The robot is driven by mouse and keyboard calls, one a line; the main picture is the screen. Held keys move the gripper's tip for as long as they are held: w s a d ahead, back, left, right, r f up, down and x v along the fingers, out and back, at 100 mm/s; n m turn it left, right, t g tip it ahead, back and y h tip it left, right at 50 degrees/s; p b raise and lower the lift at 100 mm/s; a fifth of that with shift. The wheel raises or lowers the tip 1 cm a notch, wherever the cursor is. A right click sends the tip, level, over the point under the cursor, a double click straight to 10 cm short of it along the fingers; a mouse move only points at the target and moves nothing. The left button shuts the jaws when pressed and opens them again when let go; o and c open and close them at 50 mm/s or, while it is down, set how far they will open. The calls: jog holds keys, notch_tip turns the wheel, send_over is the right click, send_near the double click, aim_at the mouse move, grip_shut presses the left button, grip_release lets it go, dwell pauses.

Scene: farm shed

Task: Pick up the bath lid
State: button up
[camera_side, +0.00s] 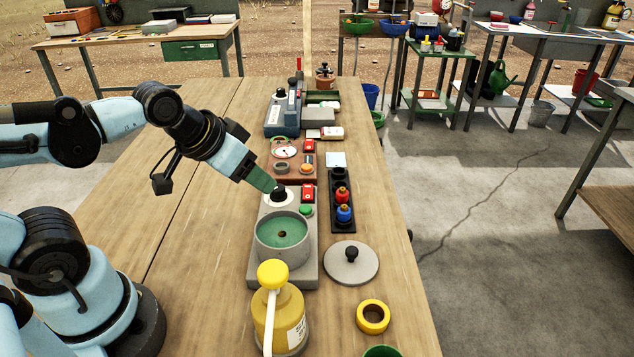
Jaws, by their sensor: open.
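The bath lid (338,272), a flat grey disc with a black knob on top, lies on the bench to the right of the bath. The bath (283,252), a round grey pot with a green inside, is uncovered on a grey base unit. My gripper (273,187), with green fingers, is above the back of that unit, close to its black dial knob (279,194). It is behind and left of the lid and apart from it. The gap between the fingers is hard to see from this side. The gripper is open and no held object shows.
A yellow ring (373,317) lies in front of the lid. A black rack (342,220) with red and blue bottles stands behind the lid. The bench's right edge is near the lid.

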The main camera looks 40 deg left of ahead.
jog(key=n+g, duration=0.4)
jog(key=g, duration=0.2)
send_over(352, 250)
jog(key=shift+y, duration=0.3)
notch_tip(352, 250, down, 6)
jog(key=shift+s+d+r, duration=0.1)
jog(key=shift+s+d, duration=0.05)
jog(key=shift+f, duration=3)
grip_shut()
